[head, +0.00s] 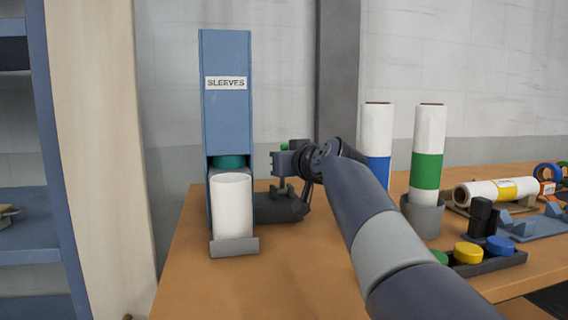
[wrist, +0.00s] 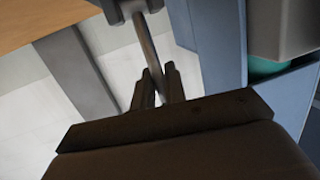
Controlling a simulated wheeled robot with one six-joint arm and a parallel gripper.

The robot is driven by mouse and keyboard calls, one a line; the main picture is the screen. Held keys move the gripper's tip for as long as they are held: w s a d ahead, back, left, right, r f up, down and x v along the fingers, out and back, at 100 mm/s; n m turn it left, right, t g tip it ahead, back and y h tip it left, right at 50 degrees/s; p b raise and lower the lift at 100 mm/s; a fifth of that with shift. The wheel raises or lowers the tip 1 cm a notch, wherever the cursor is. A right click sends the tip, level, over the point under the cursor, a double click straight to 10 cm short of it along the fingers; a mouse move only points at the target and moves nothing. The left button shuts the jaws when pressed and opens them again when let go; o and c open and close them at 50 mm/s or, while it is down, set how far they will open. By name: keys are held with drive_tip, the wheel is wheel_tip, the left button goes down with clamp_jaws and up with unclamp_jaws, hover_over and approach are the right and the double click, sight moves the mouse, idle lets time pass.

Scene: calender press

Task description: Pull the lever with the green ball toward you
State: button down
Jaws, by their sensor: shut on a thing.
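The lever's green ball (head: 284,147) shows just above my gripper (head: 282,164), to the right of the blue dispenser marked SLEEVES (head: 227,120). In the wrist view my gripper (wrist: 158,88) has its two fingers closed around the lever's thin rod (wrist: 146,42). The rod runs up to a grey block at the top of that view. The green ball cannot be made out in the wrist view. My gripper hides most of the lever in the head view.
A white sleeve (head: 231,205) stands at the dispenser's foot. To the right are a blue-banded roll (head: 377,135), a green-banded roll (head: 428,150) and a lying yellow-banded roll (head: 495,191). A button strip (head: 485,264) sits at the front right. The table front left is clear.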

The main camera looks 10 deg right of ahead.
drive_tip(key=shift+a+f, duration=0.1)
drive_tip(key=shift+f, duration=0.05)
drive_tip(key=c, duration=1.5)
unclamp_jaws()
drive_tip(key=shift+c, duration=0.2)
drive_tip(key=shift+s, duration=0.1)
drive_tip(key=v, duration=1)
drive_tip(key=shift+s+r+p, duration=0.2)
drive_tip(key=shift+s+p, duration=0.15)
drive_tip(key=shift+p, duration=0.05)
drive_tip(key=shift+w, duration=0.1)
drive_tip(key=x, duration=1)
drive_tip(key=shift+w+b, duration=0.35)
drive_tip(key=shift+b, duration=0.05)
